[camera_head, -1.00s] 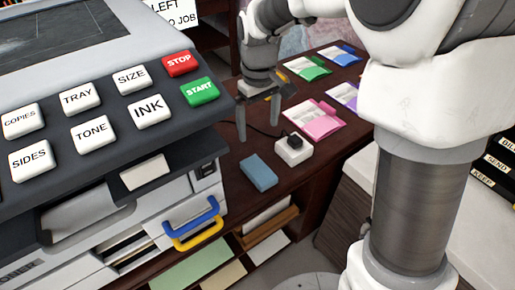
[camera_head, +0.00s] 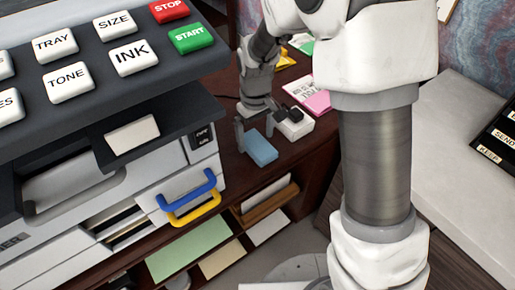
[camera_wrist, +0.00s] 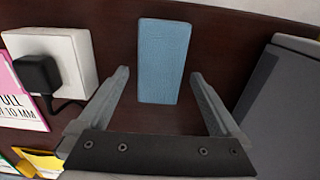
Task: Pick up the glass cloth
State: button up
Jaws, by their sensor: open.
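The glass cloth is a blue, flat, block-shaped piece (camera_head: 260,149) lying on the dark desk beside the copier in the head view. In the wrist view the blue cloth (camera_wrist: 163,62) lies upright in the picture, ahead of and between the two finger lines. My gripper (camera_head: 256,135) is open above the desk at the cloth, its fingers spread wider than the cloth is. In the wrist view my gripper (camera_wrist: 160,84) has its fingertips on either side of the cloth's near part. Nothing is held. Whether the fingers touch the cloth or the desk cannot be told.
A white socket box with a black plug (camera_wrist: 48,66) stands close to the left in the wrist view. The grey copier (camera_head: 110,165) stands close to the other side. A pink leaflet (camera_head: 308,95) lies behind. Shelves with papers (camera_head: 190,248) are below the desk edge.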

aim_at(256, 142)
jog(key=shift+f, duration=0.8)
jog(key=shift+c, duration=0.2)
jog(key=c, duration=1.3)
jog(key=shift+o, duration=0.2)
jog(key=shift+r, duration=0.1)
jog(key=shift+r, duration=0.4)
notch_tip(256, 142, up, 4)
jog(key=shift+f+p, duration=0.1)
jog(key=shift+p, duration=0.65)
jog(key=s+d+r+p, duration=0.1)
jog(key=s+d+r, duration=0.5)
jog(key=s, duration=0.3)
jog(key=shift+s+d+r+p, duration=0.15)
jog(key=shift+s+d+p, duration=0.05)
jog(key=shift+s+p, duration=0.2)
